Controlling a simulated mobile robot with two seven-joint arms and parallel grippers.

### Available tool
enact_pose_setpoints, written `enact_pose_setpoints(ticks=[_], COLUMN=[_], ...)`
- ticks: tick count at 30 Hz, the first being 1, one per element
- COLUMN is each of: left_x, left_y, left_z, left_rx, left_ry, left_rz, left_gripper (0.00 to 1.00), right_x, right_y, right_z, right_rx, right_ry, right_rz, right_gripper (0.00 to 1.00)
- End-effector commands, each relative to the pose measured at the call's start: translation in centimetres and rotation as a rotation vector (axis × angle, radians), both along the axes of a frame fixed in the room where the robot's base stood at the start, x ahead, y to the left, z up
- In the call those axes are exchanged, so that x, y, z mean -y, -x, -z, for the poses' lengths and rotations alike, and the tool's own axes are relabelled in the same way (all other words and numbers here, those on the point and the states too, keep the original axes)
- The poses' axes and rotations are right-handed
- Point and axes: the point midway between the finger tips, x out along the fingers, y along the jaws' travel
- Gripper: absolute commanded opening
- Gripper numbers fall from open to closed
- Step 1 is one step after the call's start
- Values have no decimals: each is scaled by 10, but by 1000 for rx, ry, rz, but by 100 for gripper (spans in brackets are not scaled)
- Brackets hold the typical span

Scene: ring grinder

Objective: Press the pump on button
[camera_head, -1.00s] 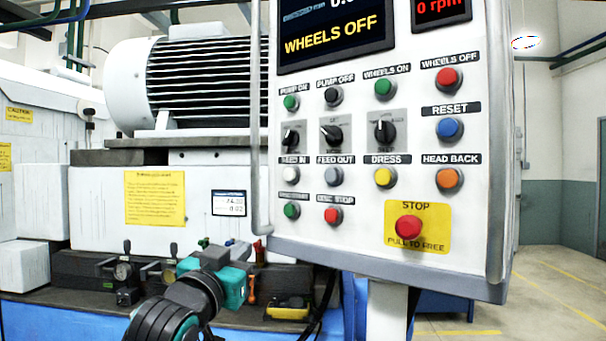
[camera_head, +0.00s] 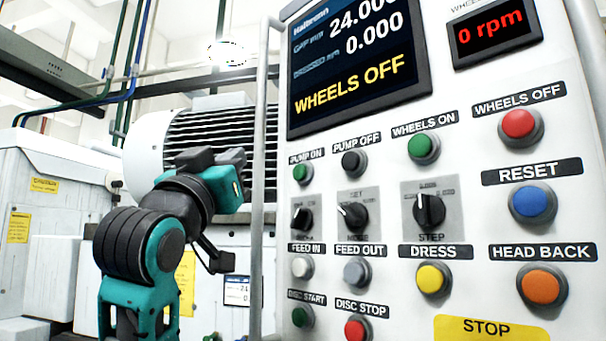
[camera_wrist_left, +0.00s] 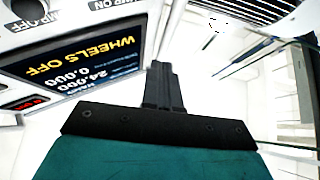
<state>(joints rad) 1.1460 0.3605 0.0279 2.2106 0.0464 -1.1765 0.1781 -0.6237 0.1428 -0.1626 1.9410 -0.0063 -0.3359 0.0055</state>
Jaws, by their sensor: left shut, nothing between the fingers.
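The pump on button (camera_head: 302,173) is a green round push button under the "PUMP ON" label, at the upper left of the button rows on the white control panel (camera_head: 385,280). My left gripper (camera_head: 233,158) is raised in front of the motor, left of this button and apart from the panel. In the left wrist view its dark fingers (camera_wrist_left: 162,88) are shut together with nothing between them. That view shows the panel screen (camera_wrist_left: 80,72) upside down and part of the "PUMP ON" label (camera_wrist_left: 117,4); the green button is outside it. My right gripper is not in view.
The black pump off button (camera_head: 353,163) is just right of the pump on button. A vertical grey rail (camera_head: 262,130) runs along the panel's left edge, between my gripper and the button. A ribbed motor (camera_head: 150,140) stands behind my arm.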

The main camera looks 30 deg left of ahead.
Motion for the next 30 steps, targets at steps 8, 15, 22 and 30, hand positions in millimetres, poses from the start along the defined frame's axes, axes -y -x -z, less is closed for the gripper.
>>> enact_pose_setpoints(ticks=[8, 15, 22, 30], left_x=[1, 10, 21, 28], left_y=[-4, -29, -60, -81], left_z=[1, 1, 1, 1], left_rx=[-2, -6, -5, -2], left_ry=[0, 1, 0, 0], left_rz=[-1, 2, 2, 0], left_gripper=[0, 0, 0, 0], right_x=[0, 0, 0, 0], right_y=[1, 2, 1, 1], right_z=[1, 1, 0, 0], right_rx=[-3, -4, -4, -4], right_ry=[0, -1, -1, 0], right_rz=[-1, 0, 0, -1], right_gripper=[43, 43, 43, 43])
